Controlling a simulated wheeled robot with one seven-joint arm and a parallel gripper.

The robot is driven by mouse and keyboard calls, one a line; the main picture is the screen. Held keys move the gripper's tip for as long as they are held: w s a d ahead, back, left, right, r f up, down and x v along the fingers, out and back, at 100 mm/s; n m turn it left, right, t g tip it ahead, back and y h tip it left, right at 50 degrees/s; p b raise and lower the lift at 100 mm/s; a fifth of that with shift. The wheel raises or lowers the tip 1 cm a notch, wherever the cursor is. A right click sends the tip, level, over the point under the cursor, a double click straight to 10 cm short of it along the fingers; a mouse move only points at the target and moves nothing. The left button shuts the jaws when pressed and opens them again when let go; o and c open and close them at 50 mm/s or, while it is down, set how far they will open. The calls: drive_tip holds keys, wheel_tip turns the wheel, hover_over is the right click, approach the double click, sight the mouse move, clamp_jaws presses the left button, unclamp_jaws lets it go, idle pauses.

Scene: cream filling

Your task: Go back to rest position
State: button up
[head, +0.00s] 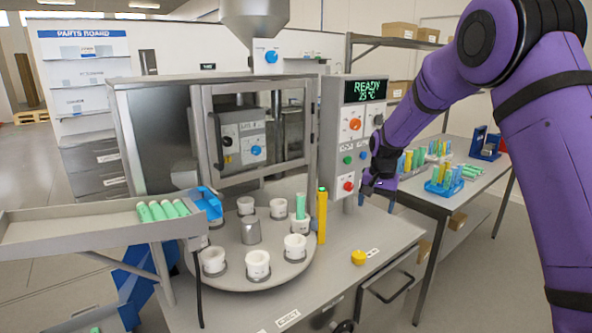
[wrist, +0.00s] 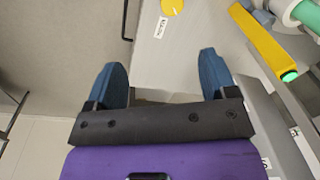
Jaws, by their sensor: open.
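My purple arm comes in from the right in the head view, and its gripper (head: 377,201) hangs just right of the control panel (head: 348,160), above the machine table's right side. In the wrist view my gripper (wrist: 163,72) shows two blue fingers spread apart with nothing between them. The panel display (head: 367,90) reads READY and 25 °C in green. The rotating plate (head: 277,262) carries several white cups, and a green tube (head: 300,207) stands in one of them.
A yellow post (head: 322,215) stands beside the plate; a yellow knob (head: 358,257) sits on the machine table. A chute (head: 85,232) with green tubes is at left. The right table (head: 480,183) holds racks of coloured tubes. The table top around the yellow knob is mostly clear.

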drive_tip(key=s+d+r+n+t, duration=0.2)
drive_tip(key=s+d+r+n, duration=0.15)
drive_tip(key=s+r, duration=1.65)
drive_tip(key=s+d+n+t, duration=0.1)
drive_tip(key=s+t, duration=0.1)
drive_tip(key=s, duration=2.1)
drive_tip(key=shift+s+d+n, duration=0.35)
drive_tip(key=shift+d, duration=0.05)
